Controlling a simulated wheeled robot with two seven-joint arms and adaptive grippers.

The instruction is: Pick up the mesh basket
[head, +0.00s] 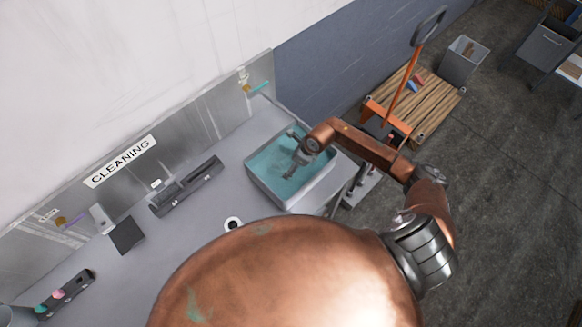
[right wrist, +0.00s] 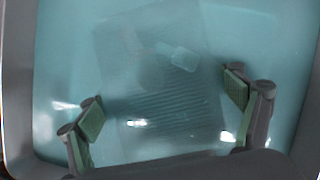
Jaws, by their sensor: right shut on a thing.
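The mesh basket (right wrist: 165,85) shows in the right wrist view as a dim, grey, ribbed shape under teal water. Its outline is blurred, and a small pale patch shows on it. My right gripper (right wrist: 168,110) is shut on it, with one green-padded finger on each side, set wide apart. In the head view my right gripper (head: 291,166) reaches down into the water-filled sink (head: 264,193); the basket cannot be made out there. My left gripper is not in view.
The grey counter (head: 190,225) holds a long black tray (head: 187,187), a dark square (head: 127,235) and a small white ring (head: 233,223). A backsplash marked CLEANING stands behind. A wooden pallet (head: 425,110) and a grey bin (head: 463,62) stand on the floor beyond.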

